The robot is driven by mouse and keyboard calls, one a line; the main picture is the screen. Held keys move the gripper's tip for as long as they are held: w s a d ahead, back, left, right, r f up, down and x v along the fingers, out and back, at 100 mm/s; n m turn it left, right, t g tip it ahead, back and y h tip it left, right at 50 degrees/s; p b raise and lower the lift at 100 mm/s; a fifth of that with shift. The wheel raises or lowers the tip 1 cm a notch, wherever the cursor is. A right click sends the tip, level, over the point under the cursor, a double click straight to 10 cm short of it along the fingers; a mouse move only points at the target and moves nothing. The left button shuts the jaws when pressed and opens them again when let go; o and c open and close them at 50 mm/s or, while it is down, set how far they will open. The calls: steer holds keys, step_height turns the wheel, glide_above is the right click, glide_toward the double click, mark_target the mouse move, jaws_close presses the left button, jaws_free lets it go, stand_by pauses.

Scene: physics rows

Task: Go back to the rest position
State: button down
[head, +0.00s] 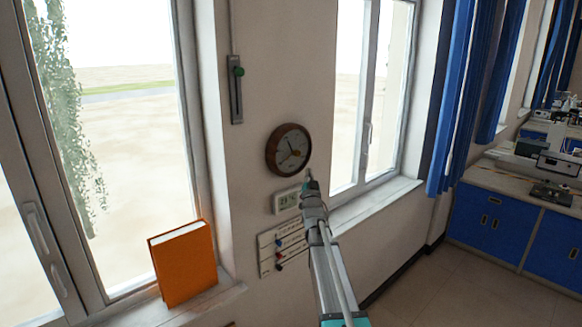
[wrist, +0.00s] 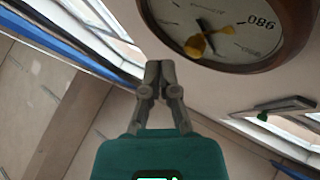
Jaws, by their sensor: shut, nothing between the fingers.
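My gripper (head: 310,180) is raised in front of the wall, just below and to the right of a round wood-rimmed dial (head: 289,150) in the head view. In the wrist view my gripper (wrist: 160,66) has its two fingertips together with nothing between them. The dial (wrist: 224,22) fills the top right there, with a yellow hand and the number 980. The fingers look apart from the dial, but I cannot tell the distance.
A slider with a green knob (head: 238,72) is above the dial. A small display (head: 287,200) and a switch panel (head: 270,252) are below it. An orange book (head: 183,262) stands on the left windowsill. Blue cabinets (head: 490,222) and a blue curtain (head: 457,100) are at right.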

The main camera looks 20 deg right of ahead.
steer(key=s+a+f+n+g+y+b, duration=0.1)
steer(key=s+a+f+g+y+b, duration=0.1)
steer(key=s+a+f+g, duration=0.45)
steer(key=s+a+f+n+g+y+b, duration=0.15)
steer(key=a+f, duration=0.25)
steer(key=f, duration=0.6)
steer(key=s+a+f+n+g+y+b, duration=0.1)
steer(key=s+a+f+g+y+b, duration=0.15)
steer(key=a+f, duration=0.45)
steer(key=s+a+f+n+g+b, duration=0.1)
steer(key=s+a+f+g+b, duration=0.1)
steer(key=s, duration=0.7)
steer(key=s+a+f+g+b, duration=0.2)
steer(key=s+a+f+g, duration=0.3)
steer(key=s+f, duration=0.3)
steer(key=s+a+f+n+g+y+b, duration=0.1)
steer(key=s+f+g, duration=0.4)
steer(key=s, duration=0.7)
steer(key=shift+a+f+n+b, duration=0.35)
steer(key=shift+a+f+b, duration=0.25)
steer(key=shift+a, duration=0.55)
